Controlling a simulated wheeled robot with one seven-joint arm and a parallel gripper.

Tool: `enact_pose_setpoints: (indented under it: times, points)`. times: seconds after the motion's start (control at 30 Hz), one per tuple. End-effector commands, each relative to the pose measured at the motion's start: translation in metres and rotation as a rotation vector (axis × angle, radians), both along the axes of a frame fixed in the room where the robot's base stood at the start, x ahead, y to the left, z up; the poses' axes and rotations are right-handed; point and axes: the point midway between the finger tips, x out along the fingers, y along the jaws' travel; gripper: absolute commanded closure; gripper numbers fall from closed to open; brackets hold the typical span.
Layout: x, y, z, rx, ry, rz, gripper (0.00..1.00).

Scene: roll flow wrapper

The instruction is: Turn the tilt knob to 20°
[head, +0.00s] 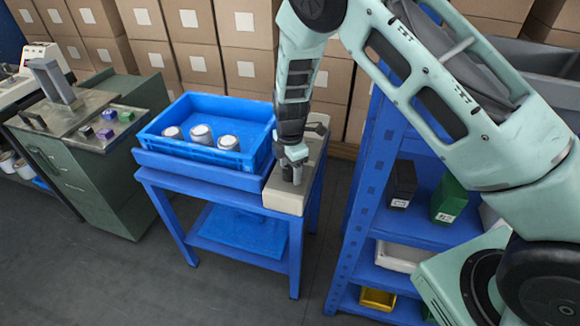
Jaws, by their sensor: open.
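My arm reaches down from the top right, and my gripper (292,163) is over the beige box (286,203) at the right end of the blue table. The jaws are open, with the fingertips close to the top of the box. A small dark grey shape shows at the fingertips; I cannot tell whether it is the tilt knob or part of my gripper. No scale or angle mark can be read, and my gripper and wrist cover part of the box top.
A blue crate (160,148) with several grey-lidded cans (201,135) stands on the blue table (160,180), left of the box. A green cabinet (105,190) is at left. A blue shelf (350,235) stands close at right. Stacked cartons (250,68) line the back.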

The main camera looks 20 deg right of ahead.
Motion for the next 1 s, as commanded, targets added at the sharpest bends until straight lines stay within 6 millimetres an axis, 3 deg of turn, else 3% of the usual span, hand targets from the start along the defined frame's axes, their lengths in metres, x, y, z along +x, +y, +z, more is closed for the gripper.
enact_pose_setpoints:
  times: [0.1, 0.27, 0.3, 0.67, 1.0]
  points:
    - [0.0001, 0.0001, 0.0002, 0.0, 0.0, 0.0, 0.36]
    - [0.0001, 0.0001, 0.0004, 0.0, 0.0, 0.0, 0.78]
    - [0.0001, 0.0001, 0.0004, 0.0, 0.0, 0.0, 0.81]
    - [0.0001, 0.0005, 0.0007, 0.001, 0.0, -0.047, 0.81]
    - [0.0009, 0.0001, 0.0011, 0.001, -0.002, -0.279, 0.81]
